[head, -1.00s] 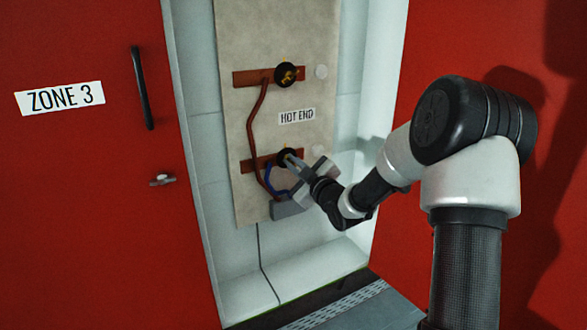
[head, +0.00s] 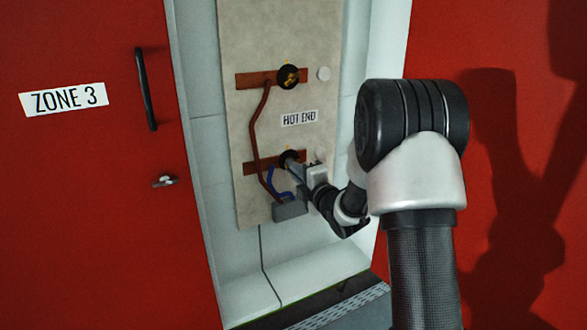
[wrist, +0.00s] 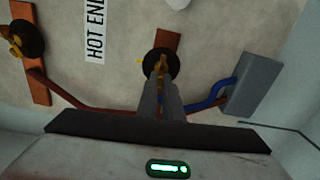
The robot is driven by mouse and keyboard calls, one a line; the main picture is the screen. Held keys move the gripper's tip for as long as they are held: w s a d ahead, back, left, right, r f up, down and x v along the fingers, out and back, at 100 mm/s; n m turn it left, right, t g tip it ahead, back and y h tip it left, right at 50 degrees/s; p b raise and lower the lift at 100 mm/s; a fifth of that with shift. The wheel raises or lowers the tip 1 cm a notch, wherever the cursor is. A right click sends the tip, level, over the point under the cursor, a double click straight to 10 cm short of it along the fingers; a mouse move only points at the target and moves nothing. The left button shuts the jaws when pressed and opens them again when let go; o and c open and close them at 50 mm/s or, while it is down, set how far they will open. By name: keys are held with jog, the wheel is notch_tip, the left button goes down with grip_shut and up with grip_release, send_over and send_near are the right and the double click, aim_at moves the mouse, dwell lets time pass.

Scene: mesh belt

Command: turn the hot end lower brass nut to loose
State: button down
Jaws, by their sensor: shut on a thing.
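The hot end lower brass nut (wrist: 158,61) sits on a round black base (wrist: 174,66) on the lower copper bar, in the middle of the wrist view. In the head view its black base (head: 291,155) shows just above my fingertips, and the nut is mostly hidden. My gripper (wrist: 160,78) is shut on the nut, its two grey fingers coming from below in the wrist view. In the head view my gripper (head: 290,163) reaches in from the lower right. The upper brass nut (head: 290,76) stands apart on its own black base and copper bar.
A "HOT END" label (head: 299,118) lies between the two terminals. A blue cable (wrist: 206,101) runs close beside my fingers to a grey box (wrist: 254,84). Red panels flank the white recess.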

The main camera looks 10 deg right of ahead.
jog(key=n, duration=0.5)
jog(key=shift+d+f, duration=0.1)
jog(key=shift+f, duration=0.15)
dwell(0.4)
jog(key=c, duration=1.9)
grip_release()
jog(key=p+v, duration=0.1)
jog(key=v, duration=1.6)
jog(key=shift+s, duration=0.2)
jog(key=shift+d+r, duration=0.1)
